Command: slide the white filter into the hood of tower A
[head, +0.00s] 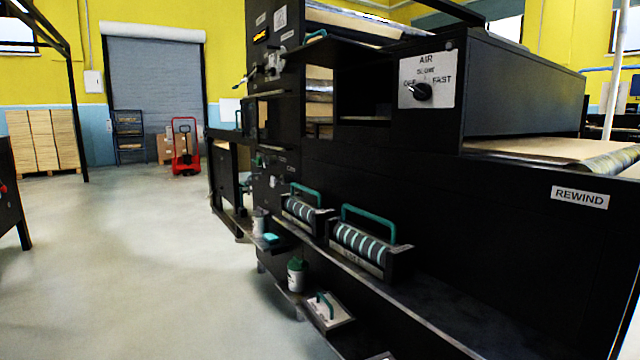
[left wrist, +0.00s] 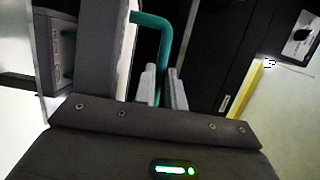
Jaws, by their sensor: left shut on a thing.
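My left gripper (left wrist: 163,85) is shut on a teal bent handle (left wrist: 165,40) in the left wrist view. The handle runs up and left behind a grey block (left wrist: 118,50), and I cannot tell whether it belongs to the white filter. Neither gripper shows in the head view. A flat whitish piece with a teal handle (head: 328,310) lies on the low shelf in the head view; whether it is a filter is unclear. I cannot make out the hood of tower A or a tower label.
A long black machine (head: 440,220) fills the right side, with a REWIND label and an AIR dial panel (head: 427,80). Two striped rollers with teal handles (head: 358,250) sit along its side. A red pallet jack (head: 184,150) stands far back. The floor at left is mostly clear.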

